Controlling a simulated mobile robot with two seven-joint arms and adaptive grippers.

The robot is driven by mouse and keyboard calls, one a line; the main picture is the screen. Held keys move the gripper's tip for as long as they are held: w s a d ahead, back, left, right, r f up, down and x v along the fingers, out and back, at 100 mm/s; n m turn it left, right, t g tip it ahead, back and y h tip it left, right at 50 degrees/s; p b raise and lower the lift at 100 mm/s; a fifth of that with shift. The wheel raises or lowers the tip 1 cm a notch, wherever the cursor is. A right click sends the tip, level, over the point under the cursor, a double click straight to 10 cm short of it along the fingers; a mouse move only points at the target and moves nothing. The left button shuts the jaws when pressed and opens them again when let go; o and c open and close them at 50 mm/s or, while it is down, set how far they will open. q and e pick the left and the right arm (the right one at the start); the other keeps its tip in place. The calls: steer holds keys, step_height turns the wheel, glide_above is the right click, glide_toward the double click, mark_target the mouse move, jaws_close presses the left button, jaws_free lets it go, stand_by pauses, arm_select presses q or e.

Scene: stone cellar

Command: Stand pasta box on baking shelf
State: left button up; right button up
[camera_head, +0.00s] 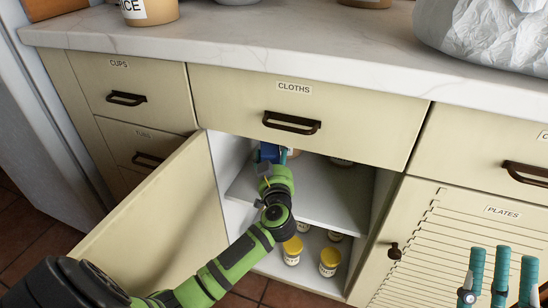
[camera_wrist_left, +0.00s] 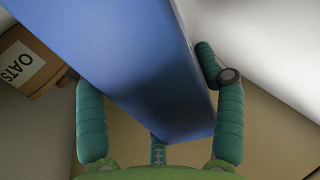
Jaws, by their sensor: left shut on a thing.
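The pasta box appears as a blue block (camera_head: 268,152) inside the open cabinet, just under the CLOTHS drawer. My left gripper (camera_head: 273,164) reaches in and is shut on it. In the left wrist view the blue box (camera_wrist_left: 150,55) fills the middle, with teal fingers on both sides. The cabinet has a white upper shelf (camera_head: 318,198); no label naming it shows. I cannot tell whether the box touches this shelf. My right gripper (camera_head: 498,280) is at the lower right, its fingers spread and empty.
The open cabinet door (camera_head: 160,215) stands left of my left arm. Yellow-lidded jars (camera_head: 329,262) stand on the lower level. An OATS container (camera_wrist_left: 28,62) is close to the box in the left wrist view. The upper shelf's front right is bare.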

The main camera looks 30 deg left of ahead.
arm_select(q)
steer(key=shift+r, duration=0.1)
steer(key=o, duration=1.4)
steer(key=shift+f, duration=0.2)
steer(key=shift+o, duration=1.2)
